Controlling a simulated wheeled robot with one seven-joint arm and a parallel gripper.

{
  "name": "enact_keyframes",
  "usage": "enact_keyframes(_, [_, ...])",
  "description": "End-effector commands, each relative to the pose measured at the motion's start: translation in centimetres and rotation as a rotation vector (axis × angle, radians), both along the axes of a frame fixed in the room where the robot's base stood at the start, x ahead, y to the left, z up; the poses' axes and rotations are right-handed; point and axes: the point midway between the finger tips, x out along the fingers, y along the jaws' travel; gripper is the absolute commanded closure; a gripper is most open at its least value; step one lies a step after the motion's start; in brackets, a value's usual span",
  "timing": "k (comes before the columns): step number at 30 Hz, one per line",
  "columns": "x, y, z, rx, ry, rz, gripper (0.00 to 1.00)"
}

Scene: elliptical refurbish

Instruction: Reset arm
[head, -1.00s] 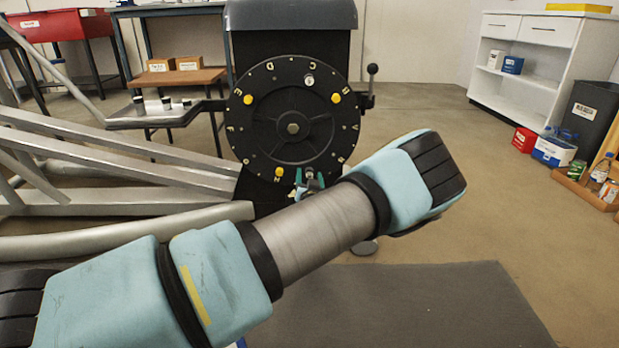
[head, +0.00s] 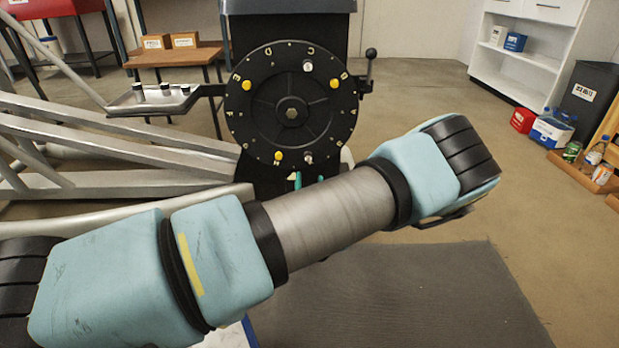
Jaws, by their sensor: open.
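My arm (head: 330,218) stretches across the front of the head view, with teal covers and a grey middle section. My gripper (head: 295,180) is mostly hidden behind the arm; only a small teal part shows just below the dial's lower rim. It is open, and I see nothing held in it. The black round dial (head: 270,122) stands upright behind it, with letters around its rim. It carries yellow knobs, one of them at the lower left (head: 278,156), and silver pegs at the top (head: 308,66) and bottom (head: 308,157).
A metal tray (head: 128,102) with several small cylinders is left of the dial. Grey metal tubes (head: 120,150) fill the left side. A lever with a ball (head: 371,54) is at the dial's right.

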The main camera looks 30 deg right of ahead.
Motion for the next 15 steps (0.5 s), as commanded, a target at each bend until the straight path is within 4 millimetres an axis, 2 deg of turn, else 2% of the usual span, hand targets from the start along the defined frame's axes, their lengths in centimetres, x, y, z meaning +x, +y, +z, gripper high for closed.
enact_keyframes(11, [0.3,0.3,0.1,0.0,0.01,0.011,0.34])
enact_keyframes(14, [1.8,1.8,0.5,0.007,0.071,0.069,0.34])
enact_keyframes(15, [2.6,2.9,0.6,0.012,0.114,0.105,0.34])
